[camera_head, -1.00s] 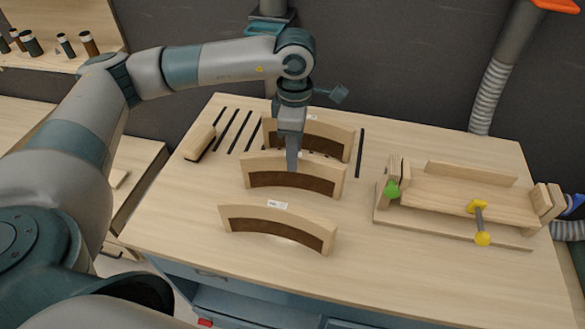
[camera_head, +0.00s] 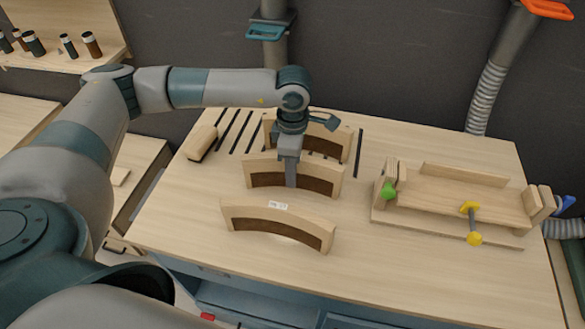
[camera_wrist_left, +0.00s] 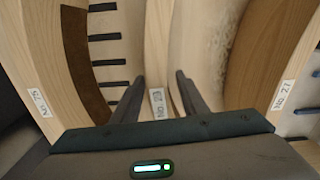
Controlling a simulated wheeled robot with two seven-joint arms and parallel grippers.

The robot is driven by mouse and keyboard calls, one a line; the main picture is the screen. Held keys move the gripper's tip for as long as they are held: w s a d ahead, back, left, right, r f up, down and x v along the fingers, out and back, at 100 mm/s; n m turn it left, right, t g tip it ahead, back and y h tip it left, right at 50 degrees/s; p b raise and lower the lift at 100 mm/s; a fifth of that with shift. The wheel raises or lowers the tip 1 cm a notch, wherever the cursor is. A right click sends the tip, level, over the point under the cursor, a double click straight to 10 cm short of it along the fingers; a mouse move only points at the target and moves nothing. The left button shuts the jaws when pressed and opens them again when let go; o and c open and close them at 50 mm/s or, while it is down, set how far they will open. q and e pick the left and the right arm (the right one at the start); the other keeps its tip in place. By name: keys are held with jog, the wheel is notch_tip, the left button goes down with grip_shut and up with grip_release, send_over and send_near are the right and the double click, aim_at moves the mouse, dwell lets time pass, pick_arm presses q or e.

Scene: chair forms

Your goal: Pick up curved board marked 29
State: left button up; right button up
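The curved board marked 29 (camera_wrist_left: 157,104) stands in the middle of the left wrist view, and it is the middle of three curved boards in the head view (camera_head: 325,173). It has a light wood rim and a dark brown inner face. My left gripper (camera_head: 291,183) points down over its middle and hides part of it. In the left wrist view its two fingers (camera_wrist_left: 160,82) lie on either side of the board, open, with gaps that look small. Contact cannot be made out. My right gripper is not in view.
Two similar curved boards stand in front (camera_head: 275,226) and behind (camera_head: 340,140); one label reads 27 (camera_wrist_left: 283,95). A wooden clamp jig (camera_head: 460,200) is at the right. A small wood block (camera_head: 201,142) lies at the left. The table's front strip is clear.

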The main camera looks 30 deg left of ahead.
pick_arm(q)
jog(key=shift+f, duration=0.35)
jog(key=shift+c, duration=0.4)
grip_shut()
jog(key=shift+w, duration=0.1)
jog(key=shift+r, duration=0.2)
jog(key=shift+r, duration=0.25)
notch_tip(320, 180, up, 8)
jog(key=b, duration=0.3)
jog(key=shift+r, duration=0.1)
jog(key=shift+r+b, duration=0.3)
jog(key=shift+r, duration=0.2)
